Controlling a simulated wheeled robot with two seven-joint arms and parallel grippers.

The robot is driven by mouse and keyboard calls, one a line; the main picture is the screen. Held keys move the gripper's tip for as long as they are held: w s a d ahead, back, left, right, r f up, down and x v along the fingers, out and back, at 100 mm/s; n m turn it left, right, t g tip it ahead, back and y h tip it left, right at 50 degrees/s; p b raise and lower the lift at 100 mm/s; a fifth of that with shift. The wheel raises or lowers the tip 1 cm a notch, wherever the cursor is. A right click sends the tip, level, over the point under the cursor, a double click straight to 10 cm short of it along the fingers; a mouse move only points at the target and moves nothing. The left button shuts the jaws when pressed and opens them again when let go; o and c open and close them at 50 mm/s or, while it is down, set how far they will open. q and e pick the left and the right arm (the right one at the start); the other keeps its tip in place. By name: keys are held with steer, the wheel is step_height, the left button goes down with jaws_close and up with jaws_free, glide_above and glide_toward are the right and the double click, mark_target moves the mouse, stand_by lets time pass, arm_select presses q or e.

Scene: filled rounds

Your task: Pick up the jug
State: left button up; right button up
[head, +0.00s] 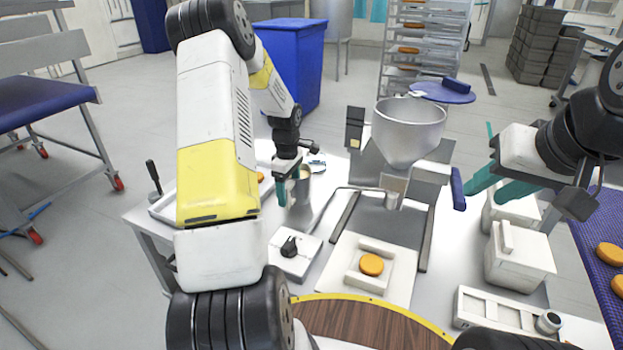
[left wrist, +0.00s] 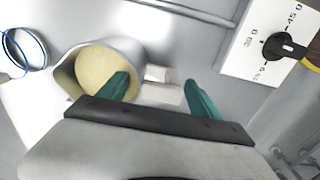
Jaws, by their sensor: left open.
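The jug (left wrist: 68,72) is a metal vessel holding pale yellow contents, seen from above in the left wrist view. In the head view the jug (head: 304,186) stands on the metal table, partly hidden by my left gripper (head: 284,190). My left gripper (left wrist: 158,92) is open, its teal fingers apart. One finger overlaps the jug's right side in the picture; a pale blocky part, perhaps the handle, shows between the fingers. I cannot tell whether they touch. My right gripper (head: 497,185) is at the right, its teal fingers apart and empty.
A steel hopper (head: 408,130) stands right of the jug. A dial box (head: 294,254) and a white plate with an orange round (head: 371,265) lie nearer. White bins (head: 518,258) and a blue belt (head: 590,232) are at the right. A blue-rimmed ring (left wrist: 25,50) lies beside the jug.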

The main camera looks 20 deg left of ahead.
arm_select(q)
steer(key=shift+s+f, duration=0.1)
steer(key=shift+f, duration=1.45)
steer(key=shift+r, duration=0.1)
jaws_close()
